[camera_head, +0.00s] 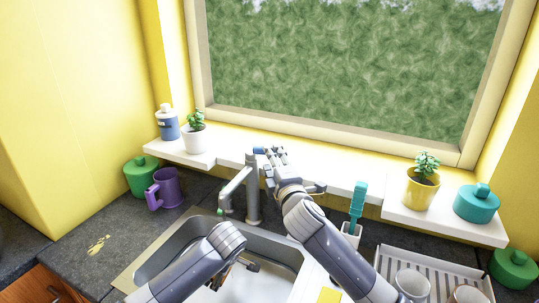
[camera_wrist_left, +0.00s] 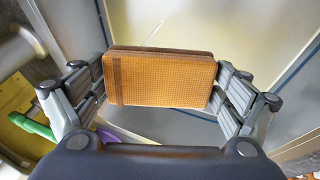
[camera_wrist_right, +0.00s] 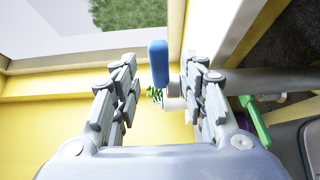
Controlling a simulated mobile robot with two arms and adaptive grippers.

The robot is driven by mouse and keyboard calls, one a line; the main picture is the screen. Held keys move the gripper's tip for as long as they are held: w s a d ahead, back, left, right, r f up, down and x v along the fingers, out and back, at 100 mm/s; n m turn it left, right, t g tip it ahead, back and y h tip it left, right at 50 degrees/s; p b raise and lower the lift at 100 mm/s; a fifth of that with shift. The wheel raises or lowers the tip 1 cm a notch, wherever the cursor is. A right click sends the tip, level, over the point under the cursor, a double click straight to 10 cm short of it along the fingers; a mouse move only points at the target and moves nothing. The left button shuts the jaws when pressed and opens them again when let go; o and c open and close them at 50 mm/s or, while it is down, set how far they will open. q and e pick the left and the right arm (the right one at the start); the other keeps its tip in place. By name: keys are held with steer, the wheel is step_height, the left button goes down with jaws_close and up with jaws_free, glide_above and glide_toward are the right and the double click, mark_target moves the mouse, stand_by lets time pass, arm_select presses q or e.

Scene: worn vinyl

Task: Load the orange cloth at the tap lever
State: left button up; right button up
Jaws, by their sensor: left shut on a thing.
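The orange cloth (camera_wrist_left: 160,78), a folded ribbed pad, is clamped between the fingers of my left gripper (camera_head: 246,264), inside the sink basin. The cloth is mostly hidden in the head view. The metal tap (camera_head: 253,195) stands behind the sink with its spout reaching forward left. Its blue-tipped lever (camera_wrist_right: 158,63) shows between the spread fingers of my right gripper (camera_wrist_right: 160,95), closer to the right finger. My right gripper is open at the top of the tap, and I cannot tell whether it touches the lever.
The sink (camera_head: 285,255) lies under my arms. A teal brush (camera_head: 357,200) in a white holder and a dish rack (camera_head: 430,265) stand right. Plants line the white sill (camera_head: 230,155).

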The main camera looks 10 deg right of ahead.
mark_target(262, 153)
steer(key=shift+w+a, duration=0.2)
steer(key=shift+w, duration=1.85)
jaws_close()
